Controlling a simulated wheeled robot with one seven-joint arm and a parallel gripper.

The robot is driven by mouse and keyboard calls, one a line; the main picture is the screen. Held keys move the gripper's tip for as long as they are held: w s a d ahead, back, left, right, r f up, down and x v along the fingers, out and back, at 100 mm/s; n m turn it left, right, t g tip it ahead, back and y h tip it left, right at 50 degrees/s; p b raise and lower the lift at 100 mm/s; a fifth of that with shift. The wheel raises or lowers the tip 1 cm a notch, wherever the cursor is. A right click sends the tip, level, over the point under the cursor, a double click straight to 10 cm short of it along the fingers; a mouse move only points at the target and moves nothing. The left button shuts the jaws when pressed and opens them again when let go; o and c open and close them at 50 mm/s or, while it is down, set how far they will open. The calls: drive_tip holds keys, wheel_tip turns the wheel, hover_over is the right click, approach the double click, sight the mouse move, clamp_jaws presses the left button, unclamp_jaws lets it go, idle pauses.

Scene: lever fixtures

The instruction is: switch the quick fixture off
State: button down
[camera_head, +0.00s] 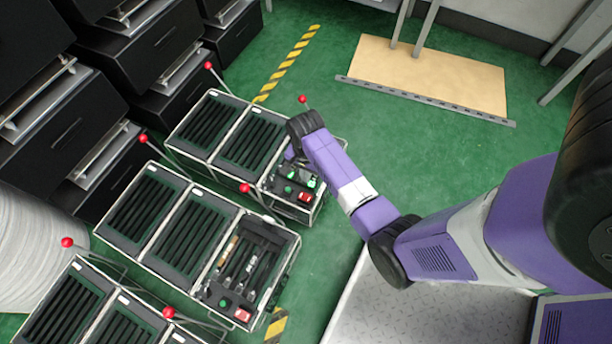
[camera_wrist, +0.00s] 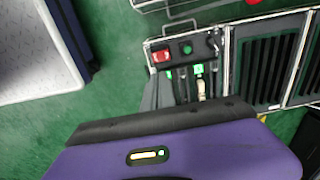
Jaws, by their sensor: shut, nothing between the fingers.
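Three lever fixtures stand in a row, and no label tells which is the quick one. My gripper (camera_head: 291,153) is at the right end of the far fixture (camera_head: 212,122), close above its clamp section. That fixture has green lights, a green button (camera_head: 288,189) and a red switch (camera_head: 305,197). In the wrist view, the red switch (camera_wrist: 162,56), green button (camera_wrist: 187,48) and lit green indicators (camera_wrist: 198,69) lie beyond my purple hand (camera_wrist: 170,150). My fingertips are mostly hidden; the gripper is shut and empty. Red-knobbed levers (camera_head: 302,99) stand on the far fixture.
The middle fixture (camera_head: 165,215) has its own red-knobbed levers (camera_head: 245,188) and no lit green indicators that I see. A near fixture (camera_head: 75,305) is cut off. Black cabinets (camera_head: 150,45) stand at left. Green floor is clear right of the far fixture.

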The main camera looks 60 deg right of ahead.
sight(308, 199)
drive_tip(key=shift+f, duration=0.1)
drive_tip(key=s+b, duration=0.1)
drive_tip(key=b, duration=0.6)
drive_tip(key=shift+a, duration=0.1)
idle(0.3)
wheel_tip(308, 199, down, 14)
drive_tip(key=b, duration=0.8)
